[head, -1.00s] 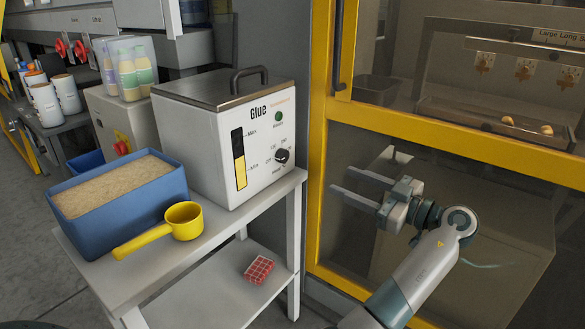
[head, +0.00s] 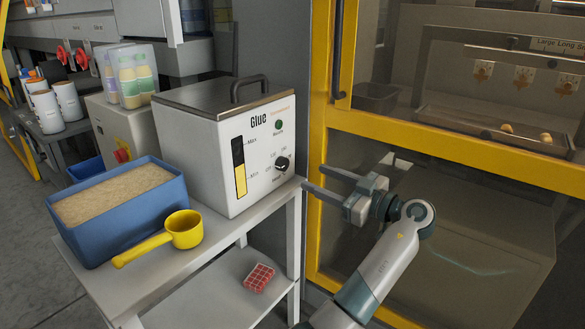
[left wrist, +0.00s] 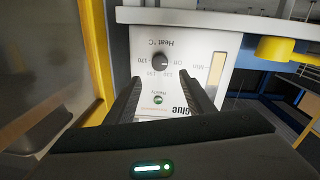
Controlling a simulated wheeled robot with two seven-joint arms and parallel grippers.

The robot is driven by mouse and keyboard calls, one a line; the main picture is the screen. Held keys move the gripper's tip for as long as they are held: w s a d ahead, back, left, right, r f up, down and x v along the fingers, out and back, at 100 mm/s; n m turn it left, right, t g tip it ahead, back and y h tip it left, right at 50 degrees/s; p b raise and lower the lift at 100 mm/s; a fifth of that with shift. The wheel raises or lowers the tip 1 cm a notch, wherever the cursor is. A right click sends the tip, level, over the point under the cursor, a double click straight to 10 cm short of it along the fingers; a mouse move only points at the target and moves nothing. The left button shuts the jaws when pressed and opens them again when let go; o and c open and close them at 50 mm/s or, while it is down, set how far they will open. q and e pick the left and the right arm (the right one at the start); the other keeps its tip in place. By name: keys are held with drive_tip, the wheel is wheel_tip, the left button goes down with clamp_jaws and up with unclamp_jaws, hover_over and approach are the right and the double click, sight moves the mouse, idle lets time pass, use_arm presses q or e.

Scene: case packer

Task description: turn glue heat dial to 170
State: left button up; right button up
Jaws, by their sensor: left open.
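The glue heat dial is a small black round knob (head: 282,163) on the white front of the glue unit (head: 215,150). In the left wrist view the dial (left wrist: 160,61) shows upside down, with "Off", "170" and "Heat °C" printed around it. I cannot read its setting for sure. My left gripper (head: 313,178) is open and empty, to the right of the dial and pointing toward it. In the left wrist view its fingers (left wrist: 160,80) are spread, with the dial just beyond and between the tips, apart from them. My right gripper is not in view.
The unit stands on a white cart (head: 150,285) with a blue bin of granules (head: 120,223) and a yellow scoop (head: 184,229). A red gridded block (head: 259,277) lies on the lower shelf. A yellow-framed glazed guard (head: 450,151) stands close on the right.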

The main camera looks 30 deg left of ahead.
sight(285, 165)
use_arm(q)
drive_tip(key=a, duration=0.6)
drive_tip(key=w+a, duration=0.1)
drive_tip(key=a, duration=0.2)
drive_tip(key=shift+w+a, duration=0.1)
drive_tip(key=shift+a, duration=0.1)
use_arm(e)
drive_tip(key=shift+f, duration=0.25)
use_arm(q)
drive_tip(key=c, duration=1.1)
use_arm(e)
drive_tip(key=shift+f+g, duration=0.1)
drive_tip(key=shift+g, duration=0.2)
